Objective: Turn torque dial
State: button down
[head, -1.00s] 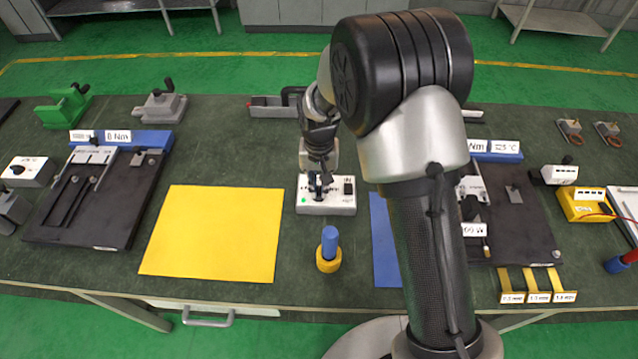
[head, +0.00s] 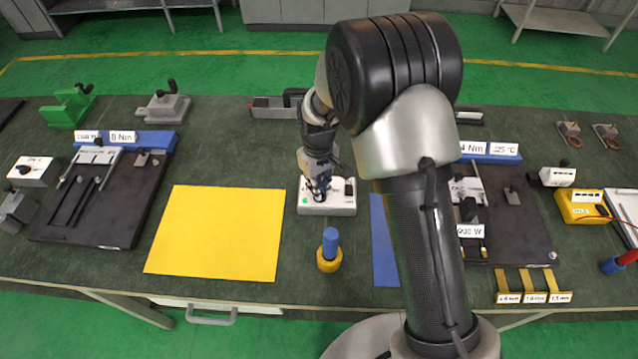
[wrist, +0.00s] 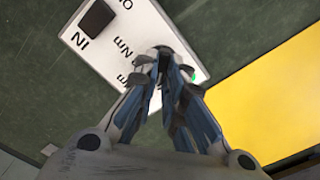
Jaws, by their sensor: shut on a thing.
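A white control box (head: 342,209) stands on the bench in the middle, with a green light on its left and a black rocker switch (head: 349,188) on its right. In the wrist view the box (wrist: 95,42) lies tilted, with black lettering, the black switch (wrist: 97,17) and the green light at its lower right edge.
A yellow sheet (head: 215,232) lies left of the box, and a blue sheet (head: 384,245) lies to its right, partly behind my arm. Dark fixture boards (head: 95,215) flank the area.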

jog(key=shift+s+a+n+p, duration=0.15)
jog(key=shift+n+p, duration=0.15)
jog(key=shift+n, duration=1.9)
jog(key=c, duration=1.7)
grip_release()
jog(key=shift+r, duration=0.1)
notch_tip(320, 180, up, 12)
jog(key=shift+f, duration=0.1)
